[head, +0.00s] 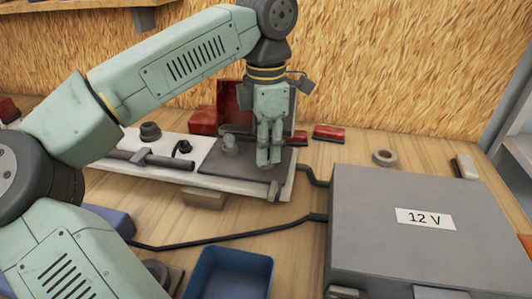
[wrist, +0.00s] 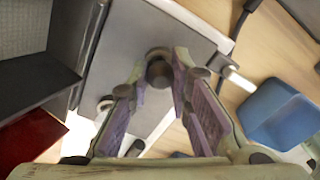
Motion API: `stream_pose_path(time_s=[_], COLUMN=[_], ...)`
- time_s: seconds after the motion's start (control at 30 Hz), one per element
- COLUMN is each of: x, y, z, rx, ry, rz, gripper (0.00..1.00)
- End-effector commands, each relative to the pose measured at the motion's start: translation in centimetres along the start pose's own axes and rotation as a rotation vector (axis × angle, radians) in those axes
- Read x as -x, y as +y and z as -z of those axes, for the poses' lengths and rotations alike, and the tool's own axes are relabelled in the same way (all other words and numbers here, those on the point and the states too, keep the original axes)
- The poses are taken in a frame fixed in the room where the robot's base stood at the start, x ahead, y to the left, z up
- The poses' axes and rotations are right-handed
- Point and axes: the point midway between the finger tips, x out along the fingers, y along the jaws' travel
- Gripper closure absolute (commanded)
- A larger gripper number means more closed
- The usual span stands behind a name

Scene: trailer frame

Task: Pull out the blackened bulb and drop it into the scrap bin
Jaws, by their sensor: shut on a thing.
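My gripper (head: 268,160) points down over the right part of a dark plate (head: 215,165) on the white board. In the wrist view its fingers (wrist: 160,80) are closed on a dark round thing, which looks like the blackened bulb (wrist: 159,70). The fingers hide the bulb in the head view, and I cannot tell whether it is still seated in its socket. A paler grey bulb-like piece (head: 230,145) stands on the plate to the left of the fingers. An open blue bin (head: 230,272), perhaps the scrap bin, stands at the front; it also shows in the wrist view (wrist: 283,115).
A large grey box marked 12 V (head: 425,220) stands at the right, with black cables (head: 230,238) running from it. Red lamp parts (head: 203,121) lie behind the plate. A tape roll (head: 384,158) lies behind the box. Another blue container (head: 108,220) is partly behind my arm.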

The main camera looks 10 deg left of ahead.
Motion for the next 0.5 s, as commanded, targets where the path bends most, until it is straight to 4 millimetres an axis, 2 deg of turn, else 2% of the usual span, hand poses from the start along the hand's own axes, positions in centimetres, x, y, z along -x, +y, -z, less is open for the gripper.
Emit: stream_pose_path(time_s=[0.27,0.5], x=[-0.03,-0.11], y=[0.00,0.03], z=[0.01,0.07], rx=[0.016,0.277], ry=[0.000,0.002], rz=[0.000,-0.001], gripper=[0.94,0.94])
